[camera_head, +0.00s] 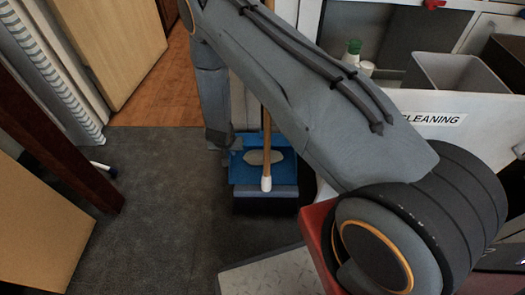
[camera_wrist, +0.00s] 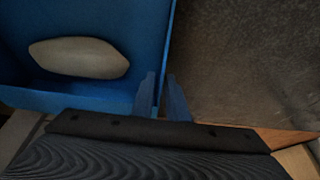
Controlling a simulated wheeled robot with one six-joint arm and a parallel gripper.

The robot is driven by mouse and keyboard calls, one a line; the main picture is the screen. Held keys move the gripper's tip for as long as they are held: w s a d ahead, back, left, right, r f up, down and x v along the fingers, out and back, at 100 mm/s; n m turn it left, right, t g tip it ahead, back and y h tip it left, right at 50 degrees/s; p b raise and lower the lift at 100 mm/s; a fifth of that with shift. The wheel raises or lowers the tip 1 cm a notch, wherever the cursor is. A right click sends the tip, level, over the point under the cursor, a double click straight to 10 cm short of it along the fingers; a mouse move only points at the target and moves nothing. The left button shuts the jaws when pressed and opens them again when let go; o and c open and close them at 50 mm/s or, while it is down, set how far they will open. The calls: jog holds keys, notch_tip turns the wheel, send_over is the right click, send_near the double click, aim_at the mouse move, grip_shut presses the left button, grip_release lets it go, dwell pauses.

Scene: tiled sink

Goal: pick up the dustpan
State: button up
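The blue dustpan (camera_head: 284,172) sits on the dark floor in the middle of the head view, by the door frame. A pale oval patch (camera_head: 257,157) shows on it. A wooden stick with a white end crosses in front of it. My gripper (camera_head: 220,140) reaches down at its left edge; its fingertips are unclear there. In the wrist view the dustpan (camera_wrist: 90,15) fills the upper left, with the pale oval (camera_wrist: 78,58) inside. My two fingers (camera_wrist: 161,92) stand on either side of its wall, close together. Whether they press on it cannot be told.
A grey bin (camera_head: 450,75) and a white panel marked CLEANING (camera_head: 436,118) stand at right. A wooden door (camera_head: 105,45) is at upper left and a brown board (camera_head: 40,215) at lower left.

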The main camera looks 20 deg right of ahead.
grip_shut()
jog(key=shift+r, duration=0.15)
dwell(1.3)
jog(key=shift+r+p, duration=0.45)
jog(key=shift+r, duration=0.15)
jog(key=shift+w+a+r+p, duration=0.1)
jog(key=shift+a+r+p, duration=0.2)
jog(key=shift+r, duration=0.3)
jog(key=shift+w+a+r+p, duration=0.1)
jog(key=shift+a+r+p, duration=0.1)
jog(key=shift+r+p, duration=0.3)
jog(key=w+a, duration=0.1)
jog(key=a, duration=0.4)
jog(key=w+a, duration=0.1)
jog(key=a, duration=0.5)
jog(key=w+a, duration=0.2)
jog(key=a, duration=0.3)
jog(key=shift+a, duration=0.25)
